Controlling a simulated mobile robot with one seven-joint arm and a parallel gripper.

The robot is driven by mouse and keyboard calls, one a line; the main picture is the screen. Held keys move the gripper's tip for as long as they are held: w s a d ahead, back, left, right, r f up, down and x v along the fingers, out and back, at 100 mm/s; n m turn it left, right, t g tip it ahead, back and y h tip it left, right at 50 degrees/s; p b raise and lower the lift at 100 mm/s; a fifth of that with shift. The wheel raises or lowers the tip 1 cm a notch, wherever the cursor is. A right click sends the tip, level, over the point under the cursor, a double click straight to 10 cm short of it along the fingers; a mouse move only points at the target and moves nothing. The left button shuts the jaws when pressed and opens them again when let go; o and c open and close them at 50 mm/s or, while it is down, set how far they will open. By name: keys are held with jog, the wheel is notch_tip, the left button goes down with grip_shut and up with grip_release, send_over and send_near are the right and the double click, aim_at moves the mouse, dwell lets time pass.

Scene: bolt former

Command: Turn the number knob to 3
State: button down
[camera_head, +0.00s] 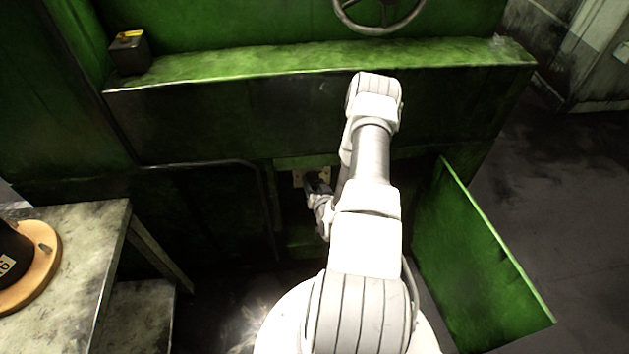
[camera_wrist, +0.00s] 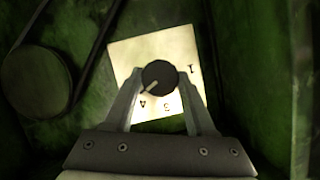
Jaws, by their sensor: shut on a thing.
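The number knob (camera_wrist: 160,75) is a dark round dial with a pale pointer mark, on a cream plate (camera_wrist: 124,52) that sits tilted in the wrist view. The pointer is aimed to the lower left, on the side of a numeral that looks like 4. A 1 shows to the right of the knob, and another numeral, possibly 3, shows below it. My gripper (camera_wrist: 160,79) has its fingers on both sides of the knob and is shut on it. In the head view, my gripper (camera_head: 314,186) reaches into the dark opening at the plate (camera_head: 298,179), and the knob is hard to see.
A green door (camera_head: 475,260) stands open to the right of my arm. A green ledge (camera_head: 320,62) runs above the opening, with a handwheel (camera_head: 380,26) above it. A table (camera_head: 85,250) is at left. A dark round part (camera_wrist: 36,82) is left of the plate.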

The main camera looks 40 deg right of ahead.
jog(key=n+h, duration=0.1)
jog(key=n+g, duration=0.1)
jog(key=n, duration=0.1)
jog(key=n+h, duration=0.1)
jog(key=shift+w+a+g+h, duration=0.2)
jog(key=shift+a+g+h, duration=0.1)
jog(key=shift+g, duration=0.1)
jog(key=n+h+b, duration=0.1)
jog(key=n, duration=0.2)
jog(key=shift+f+h, duration=0.1)
jog(key=shift+h, duration=0.3)
jog(key=shift+n+g+h+b, duration=0.4)
jog(key=shift+n, duration=0.4)
jog(key=shift+c, duration=1.1)
grip_release()
jog(key=shift+d, duration=0.1)
